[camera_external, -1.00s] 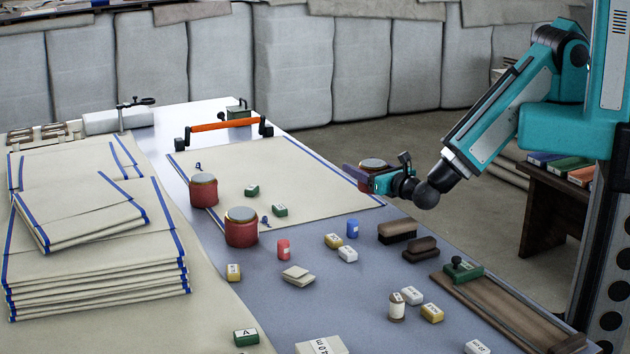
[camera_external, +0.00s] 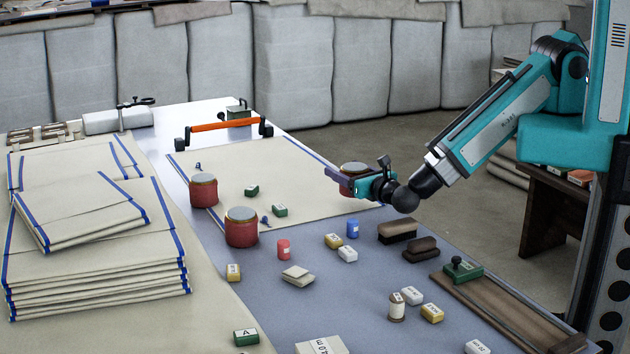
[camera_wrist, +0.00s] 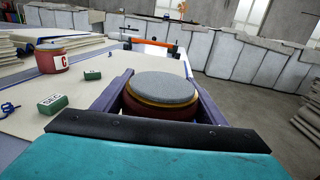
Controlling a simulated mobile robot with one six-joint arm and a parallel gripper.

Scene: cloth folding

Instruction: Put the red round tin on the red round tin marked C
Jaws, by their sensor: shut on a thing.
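My gripper (camera_external: 345,177) is shut on a red round tin (camera_external: 354,167) with a grey lid. In the wrist view, the held tin (camera_wrist: 162,90) stands upright between the jaws (camera_wrist: 160,92). It is over the right part of the cream cloth; its exact height is unclear. A red round tin marked C (camera_wrist: 52,60) stands ahead and to the left in the wrist view. It appears to be the farther left tin (camera_external: 203,190) in the external view, its letter unreadable there. Another red tin (camera_external: 241,228) stands at the cloth's near edge. The two left tins are apart from my gripper.
The blue-edged cloth (camera_external: 310,175) lies flat with two green blocks (camera_external: 252,190) (camera_external: 280,210) on it. An orange-handled bar (camera_external: 224,125) stands at its far edge. Folded cloths (camera_external: 95,250) are stacked left. Small blocks and brushes (camera_external: 397,231) clutter the near table.

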